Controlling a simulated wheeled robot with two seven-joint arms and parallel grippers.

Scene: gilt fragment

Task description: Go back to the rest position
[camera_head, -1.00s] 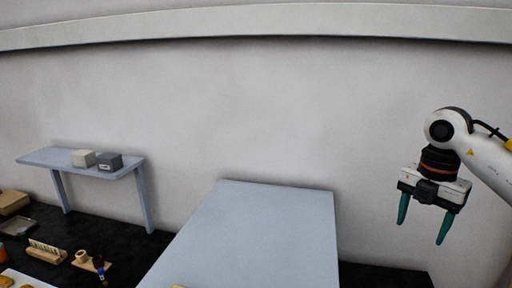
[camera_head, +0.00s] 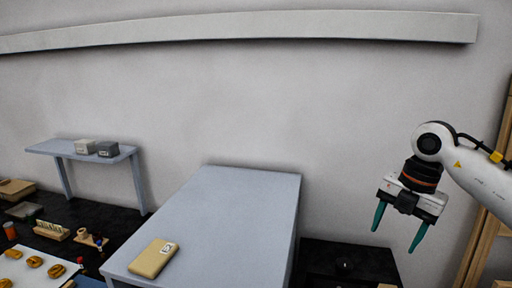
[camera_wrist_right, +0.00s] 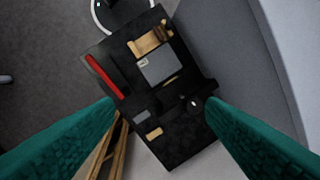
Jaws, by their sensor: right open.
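My right gripper (camera_head: 397,232) hangs at the right of the head view, its two green fingers pointing down and spread apart with nothing between them. The same open fingers frame the right wrist view (camera_wrist_right: 158,122), high above a black table. The wrist picture shows no object in its grasp. My left gripper is not in the head view.
A grey raised table (camera_head: 240,190) bears a tan box with a label (camera_head: 153,258). A grey shelf (camera_head: 128,151) at the left holds two small boxes. A black table (camera_wrist_right: 185,135) lies below my right gripper. A wooden frame (camera_head: 486,240) stands at the right edge.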

